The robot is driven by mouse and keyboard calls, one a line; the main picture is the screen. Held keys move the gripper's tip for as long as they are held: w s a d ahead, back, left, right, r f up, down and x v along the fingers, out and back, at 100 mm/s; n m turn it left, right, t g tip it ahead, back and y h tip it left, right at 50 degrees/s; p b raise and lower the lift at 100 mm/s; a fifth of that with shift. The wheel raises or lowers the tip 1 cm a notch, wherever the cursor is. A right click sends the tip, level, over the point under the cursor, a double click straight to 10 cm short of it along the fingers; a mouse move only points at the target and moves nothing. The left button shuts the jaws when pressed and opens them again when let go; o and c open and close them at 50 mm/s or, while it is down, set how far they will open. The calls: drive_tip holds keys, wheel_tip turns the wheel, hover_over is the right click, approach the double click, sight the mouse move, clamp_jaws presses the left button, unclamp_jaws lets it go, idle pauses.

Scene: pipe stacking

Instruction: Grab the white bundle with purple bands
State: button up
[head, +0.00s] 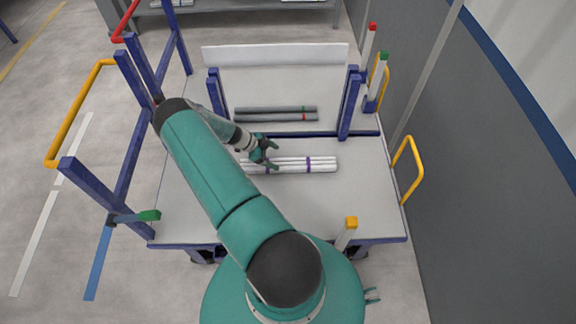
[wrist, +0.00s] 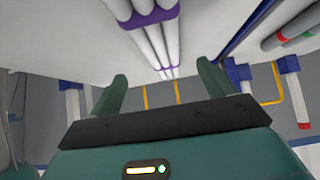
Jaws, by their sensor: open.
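The white bundle with purple bands (head: 290,164) lies flat on the light tabletop of the cart, running left to right in the head view. In the wrist view the bundle (wrist: 163,40) runs away from the camera, with purple bands at two places. My gripper (head: 272,155) is over the left part of the bundle in the head view and hides some of it. In the wrist view my gripper (wrist: 160,85) is open, its two green fingers apart, with the far part of the bundle showing between them. I cannot tell whether the fingers touch it.
Grey pipes with green and red bands (head: 275,113) lie behind the bundle; they also show in the wrist view (wrist: 290,35). Blue posts (head: 349,105) flank them. A yellow handle (head: 408,170) is at the right edge.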

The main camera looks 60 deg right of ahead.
sight(288, 162)
drive_tip(key=x, duration=0.8)
drive_tip(key=shift+s+d+f, duration=0.15)
drive_tip(key=shift+d, duration=0.1)
drive_tip(key=c, duration=1.3)
